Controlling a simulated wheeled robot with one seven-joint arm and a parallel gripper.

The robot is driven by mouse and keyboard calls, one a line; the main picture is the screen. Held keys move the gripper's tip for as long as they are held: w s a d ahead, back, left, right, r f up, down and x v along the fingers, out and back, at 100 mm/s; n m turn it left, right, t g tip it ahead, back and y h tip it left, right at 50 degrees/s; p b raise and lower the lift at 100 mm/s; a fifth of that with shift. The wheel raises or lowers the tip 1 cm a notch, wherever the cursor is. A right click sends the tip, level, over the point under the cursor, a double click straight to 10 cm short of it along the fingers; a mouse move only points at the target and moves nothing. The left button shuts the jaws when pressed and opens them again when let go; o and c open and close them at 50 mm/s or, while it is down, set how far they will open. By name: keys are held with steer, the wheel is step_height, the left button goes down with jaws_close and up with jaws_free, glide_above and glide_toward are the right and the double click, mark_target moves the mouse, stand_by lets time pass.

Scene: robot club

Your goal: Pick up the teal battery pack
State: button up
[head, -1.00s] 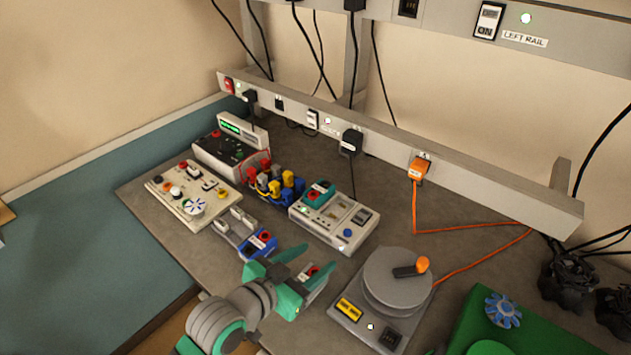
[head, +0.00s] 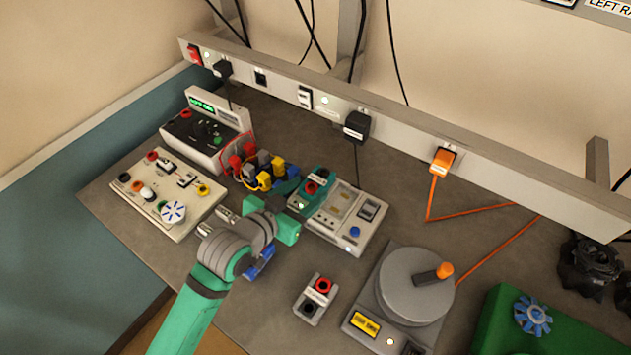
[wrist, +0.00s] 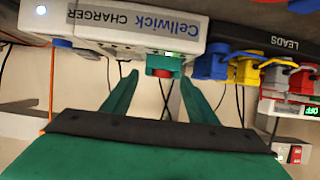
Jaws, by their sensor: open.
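The teal battery pack (head: 312,186), with red and black tops, sits at the left end of the pale charger (head: 346,243). In the wrist view the pack's teal end (wrist: 158,60) shows under the charger's front edge, between and beyond my fingertips. My gripper (wrist: 158,78) is open and empty, with one finger to each side of the pack in that view. In the head view my gripper (head: 292,212) is just in front of the charger's left end. I cannot tell whether the fingers touch the pack.
A leads rack (head: 272,175) with yellow, blue and red plugs stands close left of the charger. A blue pack (head: 262,262) is partly hidden by my arm. A small grey red-topped block (head: 315,299) and a turntable device (head: 411,287) stand front right. A power rail (head: 400,135) runs behind.

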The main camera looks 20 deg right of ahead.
mark_target(315, 182)
steer(key=shift+w+d+f, duration=0.2)
steer(key=shift+d+f, duration=0.05)
steer(key=shift+d, duration=0.25)
steer(key=shift+w+x, duration=0.25)
steer(key=shift+x, duration=2.3)
steer(key=shift+r, duration=0.2)
steer(key=c, duration=1.2)
steer(key=shift+a, duration=0.1)
